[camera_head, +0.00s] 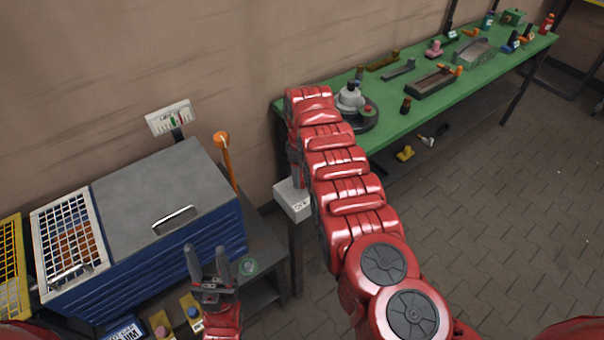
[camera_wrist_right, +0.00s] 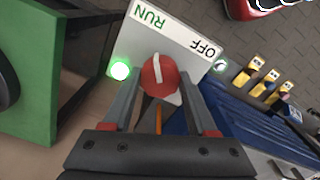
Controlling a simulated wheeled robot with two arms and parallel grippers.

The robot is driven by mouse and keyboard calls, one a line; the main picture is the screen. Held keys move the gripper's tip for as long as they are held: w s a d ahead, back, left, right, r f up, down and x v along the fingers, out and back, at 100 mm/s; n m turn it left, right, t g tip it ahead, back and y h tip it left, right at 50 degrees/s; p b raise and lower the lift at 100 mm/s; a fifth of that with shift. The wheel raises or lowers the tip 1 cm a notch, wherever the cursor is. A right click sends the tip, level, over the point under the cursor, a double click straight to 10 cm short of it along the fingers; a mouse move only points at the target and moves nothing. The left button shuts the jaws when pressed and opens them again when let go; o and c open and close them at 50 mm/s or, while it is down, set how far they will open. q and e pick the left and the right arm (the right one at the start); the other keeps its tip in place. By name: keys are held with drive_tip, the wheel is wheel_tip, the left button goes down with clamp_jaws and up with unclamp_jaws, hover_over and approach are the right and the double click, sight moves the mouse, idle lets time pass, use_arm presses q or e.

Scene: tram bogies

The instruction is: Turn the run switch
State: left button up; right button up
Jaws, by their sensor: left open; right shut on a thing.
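The run switch is a red round knob (camera_wrist_right: 158,82) with a white pointer bar, on a white switch box (camera_head: 293,201). Its label reads RUN and OFF, upside down in the right wrist view; the pointer stands roughly between the words. A green lamp (camera_wrist_right: 120,70) beside RUN glows. My right gripper (camera_wrist_right: 158,94) is shut on the knob, one finger on each side. In the head view my right arm hides the knob and most of that gripper. My left gripper (camera_head: 209,252) is open and empty, fingers up, in front of the blue cabinet.
A blue cabinet (camera_head: 200,240) with a grey lid stands left of the switch box. An orange-headed lever (camera_head: 225,155) rises behind it. A green workbench (camera_head: 400,120) with several parts runs off to the right. The floor at right is clear.

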drive_tip(key=m, duration=0.3)
drive_tip(key=shift+m+b, duration=0.3)
drive_tip(key=m+b, duration=0.1)
drive_tip(key=m, duration=0.2)
drive_tip(key=shift+f+m, duration=0.1)
drive_tip(key=shift+m, duration=0.2)
drive_tip(key=m+b, duration=0.2)
drive_tip(key=m, duration=0.2)
drive_tip(key=shift+m+b, duration=1.2)
drive_tip(key=shift+m, duration=0.9)
drive_tip(key=o, duration=1.4)
drive_tip(key=shift+c, duration=0.2)
drive_tip(key=shift+r, duration=0.25)
